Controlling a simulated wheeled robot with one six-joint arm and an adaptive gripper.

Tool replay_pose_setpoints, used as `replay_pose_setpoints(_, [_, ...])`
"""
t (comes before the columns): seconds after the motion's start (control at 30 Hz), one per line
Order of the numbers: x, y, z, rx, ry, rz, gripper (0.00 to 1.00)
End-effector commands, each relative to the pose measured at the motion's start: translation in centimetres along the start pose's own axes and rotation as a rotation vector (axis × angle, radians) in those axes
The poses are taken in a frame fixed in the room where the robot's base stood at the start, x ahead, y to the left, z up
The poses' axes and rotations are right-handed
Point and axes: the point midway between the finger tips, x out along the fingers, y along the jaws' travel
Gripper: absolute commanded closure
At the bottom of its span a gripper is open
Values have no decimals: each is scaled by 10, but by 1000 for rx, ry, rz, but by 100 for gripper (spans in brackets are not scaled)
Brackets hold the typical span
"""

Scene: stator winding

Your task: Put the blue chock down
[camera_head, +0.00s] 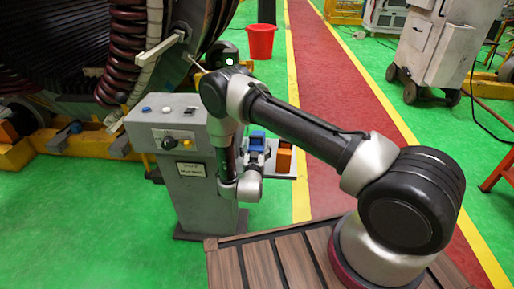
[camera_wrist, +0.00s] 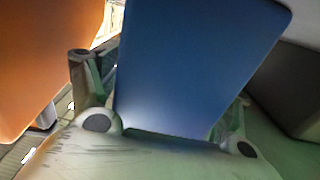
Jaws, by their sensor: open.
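The blue chock (camera_wrist: 195,70) fills the middle of the wrist view, close to the camera and between my gripper's two fingers. In the head view the blue chock (camera_head: 257,138) shows at the side shelf of the grey control pedestal. My gripper (camera_head: 258,155) is there too, beside and partly in front of it. Its jaws are open around the chock. The far fingertip and the chock's underside are hidden, so I cannot see its contact with the shelf.
An orange block (camera_wrist: 45,65) stands close on the left in the wrist view; it also shows on the shelf (camera_head: 284,158). A dark grey block (camera_wrist: 290,90) is at the right. The grey pedestal (camera_head: 195,190) stands left of the shelf.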

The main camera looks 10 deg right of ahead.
Motion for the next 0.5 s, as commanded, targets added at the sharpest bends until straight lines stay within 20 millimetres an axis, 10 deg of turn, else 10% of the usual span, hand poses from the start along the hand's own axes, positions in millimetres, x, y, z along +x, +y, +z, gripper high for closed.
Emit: replay_pose_setpoints(0.5, [-1,0,0,0,0,0,82])
